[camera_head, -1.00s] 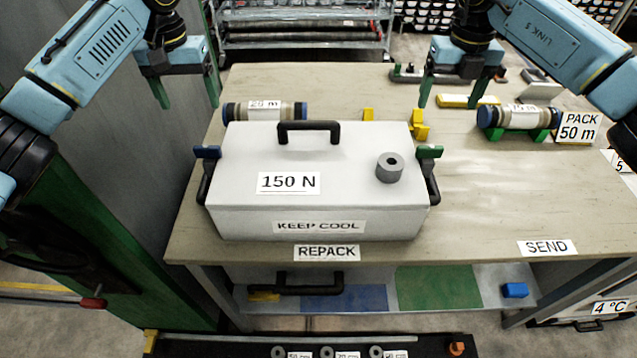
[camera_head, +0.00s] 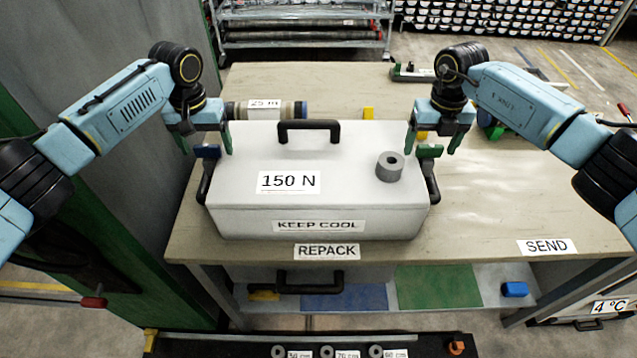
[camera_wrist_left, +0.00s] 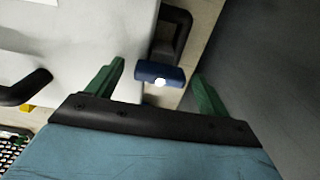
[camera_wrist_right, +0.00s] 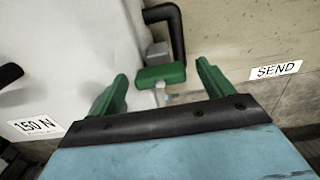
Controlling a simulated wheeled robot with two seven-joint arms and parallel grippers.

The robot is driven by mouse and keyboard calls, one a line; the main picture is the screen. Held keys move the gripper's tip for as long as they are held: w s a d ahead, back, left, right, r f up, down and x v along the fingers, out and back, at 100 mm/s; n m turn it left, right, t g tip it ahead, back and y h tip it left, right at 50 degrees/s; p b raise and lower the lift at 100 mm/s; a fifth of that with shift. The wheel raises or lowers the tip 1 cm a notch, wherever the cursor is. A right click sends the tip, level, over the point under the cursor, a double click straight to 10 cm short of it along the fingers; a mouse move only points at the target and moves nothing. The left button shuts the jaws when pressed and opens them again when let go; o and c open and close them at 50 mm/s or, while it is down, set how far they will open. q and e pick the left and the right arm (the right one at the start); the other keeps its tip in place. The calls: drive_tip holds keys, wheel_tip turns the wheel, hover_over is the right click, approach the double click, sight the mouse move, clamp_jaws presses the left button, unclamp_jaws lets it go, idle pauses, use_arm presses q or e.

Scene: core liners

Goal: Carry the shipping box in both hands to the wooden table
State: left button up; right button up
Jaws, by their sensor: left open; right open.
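The shipping box (camera_head: 350,190) is a pale grey case labelled "150 N" and "KEEP COOL", standing on the wooden table (camera_head: 500,200) at its "REPACK" edge. A blue latch (camera_head: 206,151) sits at its left end and a green latch (camera_head: 429,151) at its right, each by a black side handle. My left gripper (camera_head: 207,148) is open above the left end; the blue latch (camera_wrist_left: 160,74) shows between its fingers in the left wrist view. My right gripper (camera_head: 431,147) is open above the right end; the green latch (camera_wrist_right: 160,76) shows between its fingers. Neither visibly touches the box.
A grey ring weight (camera_head: 389,167) rests on the box lid, right of the top handle (camera_head: 308,126). A tube labelled "25 m" (camera_head: 264,110) lies behind the box. The table right of the box, by the "SEND" label (camera_head: 547,246), is clear.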

use_arm(q)
clamp_jaws()
use_arm(e)
clamp_jaws()
use_arm(q)
drive_tip(key=shift+w+r, duration=0.15)
drive_tip(key=shift+r, duration=0.15)
use_arm(e)
drive_tip(key=shift+w+r, duration=0.1)
drive_tip(key=shift+r, duration=0.2)
use_arm(q)
drive_tip(key=shift+w, duration=0.1)
use_arm(e)
drive_tip(key=shift+w, duration=0.1)
